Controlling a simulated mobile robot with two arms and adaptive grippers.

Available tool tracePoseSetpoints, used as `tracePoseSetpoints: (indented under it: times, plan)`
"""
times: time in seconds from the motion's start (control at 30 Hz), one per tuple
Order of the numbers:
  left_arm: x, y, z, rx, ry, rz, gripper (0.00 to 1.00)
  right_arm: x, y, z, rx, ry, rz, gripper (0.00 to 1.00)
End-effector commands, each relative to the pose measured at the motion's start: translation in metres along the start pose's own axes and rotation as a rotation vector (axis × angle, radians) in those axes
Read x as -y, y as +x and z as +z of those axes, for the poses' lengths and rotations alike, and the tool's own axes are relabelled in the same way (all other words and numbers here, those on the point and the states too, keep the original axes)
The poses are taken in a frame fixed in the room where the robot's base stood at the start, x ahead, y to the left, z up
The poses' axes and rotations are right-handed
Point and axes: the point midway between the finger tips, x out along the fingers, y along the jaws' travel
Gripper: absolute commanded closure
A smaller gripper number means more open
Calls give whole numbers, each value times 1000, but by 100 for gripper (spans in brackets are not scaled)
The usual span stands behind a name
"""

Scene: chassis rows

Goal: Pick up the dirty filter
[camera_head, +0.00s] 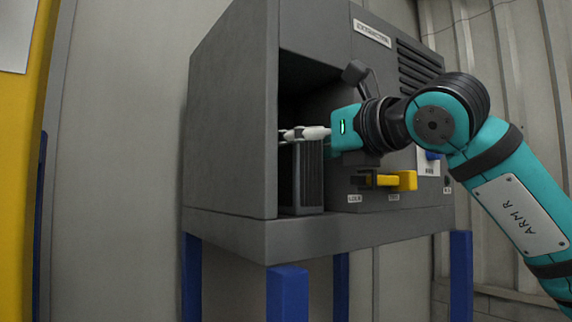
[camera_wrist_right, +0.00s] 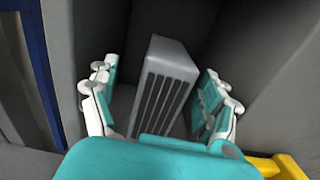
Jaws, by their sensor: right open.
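The dirty filter (camera_head: 308,178) is a dark grey upright block with vertical slats, standing inside the open bay of the grey machine. It also shows in the right wrist view (camera_wrist_right: 165,88), tilted in the picture between my fingers. My right gripper (camera_head: 300,134) reaches into the bay near the top of the filter. In the wrist view its white and teal fingers (camera_wrist_right: 160,100) are open, one on each side of the filter, with gaps visible beside it. My left gripper does not show.
The grey machine housing (camera_head: 230,130) walls the bay closely on the left. A yellow lever handle (camera_head: 405,181) sticks out right of the bay, below my right wrist; yellow also shows in the wrist view (camera_wrist_right: 280,167). Blue legs (camera_head: 288,292) carry the housing.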

Motion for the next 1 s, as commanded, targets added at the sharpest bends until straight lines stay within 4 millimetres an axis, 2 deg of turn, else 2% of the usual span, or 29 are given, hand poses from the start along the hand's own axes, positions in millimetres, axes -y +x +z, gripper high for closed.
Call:
tracePoseSetpoints:
  times: [0.03, 0.13, 0.27, 0.4, 0.67, 0.77, 1.0]
  plan:
    - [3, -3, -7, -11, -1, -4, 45, 0, 3, 1, -1, 0, 0, 19]
    - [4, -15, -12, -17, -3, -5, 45, 4, 14, 1, -4, 1, -1, 19]
    - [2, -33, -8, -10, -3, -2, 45, 8, 34, -1, -4, 1, 1, 19]
    - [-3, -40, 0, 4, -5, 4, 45, 8, 50, -4, -3, 1, 1, 19]
    - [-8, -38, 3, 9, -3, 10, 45, 8, 53, -6, 0, 0, 0, 19]
    - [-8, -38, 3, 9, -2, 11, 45, 8, 53, -6, -1, 0, 0, 30]
    - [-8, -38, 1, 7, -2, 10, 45, 8, 53, -6, -1, 0, 0, 61]
